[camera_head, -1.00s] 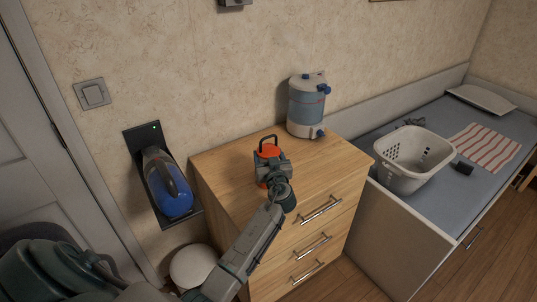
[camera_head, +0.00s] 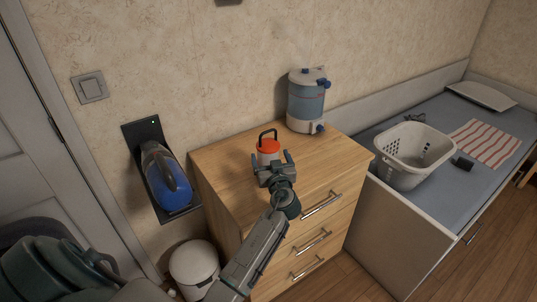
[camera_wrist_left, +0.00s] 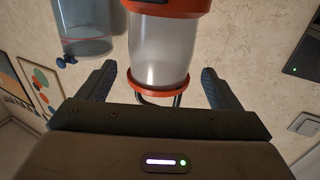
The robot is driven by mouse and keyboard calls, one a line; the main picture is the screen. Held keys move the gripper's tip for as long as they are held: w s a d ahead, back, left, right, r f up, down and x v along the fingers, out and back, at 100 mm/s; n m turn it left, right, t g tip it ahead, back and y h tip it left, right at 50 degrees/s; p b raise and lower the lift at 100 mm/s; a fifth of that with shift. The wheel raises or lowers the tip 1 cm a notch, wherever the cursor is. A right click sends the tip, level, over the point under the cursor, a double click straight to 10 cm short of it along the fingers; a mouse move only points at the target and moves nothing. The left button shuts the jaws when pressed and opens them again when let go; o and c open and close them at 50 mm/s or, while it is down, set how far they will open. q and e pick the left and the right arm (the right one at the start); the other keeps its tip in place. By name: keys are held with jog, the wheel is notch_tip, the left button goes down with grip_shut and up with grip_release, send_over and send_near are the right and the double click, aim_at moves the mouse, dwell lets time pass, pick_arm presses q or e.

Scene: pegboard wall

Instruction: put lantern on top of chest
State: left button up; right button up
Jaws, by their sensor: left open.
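The lantern (camera_head: 268,147) has an orange cap, a pale body and a dark loop handle. It appears to stand upright on the wooden chest (camera_head: 222,163), near the middle of its top; its base is hidden behind my gripper. My left gripper (camera_head: 271,162) is open just in front of the lantern, with its fingers spread apart. In the left wrist view, the lantern (camera_wrist_left: 160,45) shows upside down, centred beyond and between the open fingers (camera_wrist_left: 158,70), with visible gaps on both sides. My right gripper is not in view.
A blue-grey drink dispenser (camera_head: 306,103) stands at the chest's back right. A blue handheld vacuum (camera_head: 167,180) hangs on the wall at left, above a white bin (camera_head: 194,264). A white basket (camera_head: 408,165) sits on the bed.

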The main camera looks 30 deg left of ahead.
pick_arm(q)
jog(key=b+v, duration=0.2)
jog(key=v, duration=0.5)
jog(key=shift+s+d, duration=0.3)
jog(key=shift+s, duration=0.05)
jog(key=shift+r, duration=0.1)
dwell(0.4)
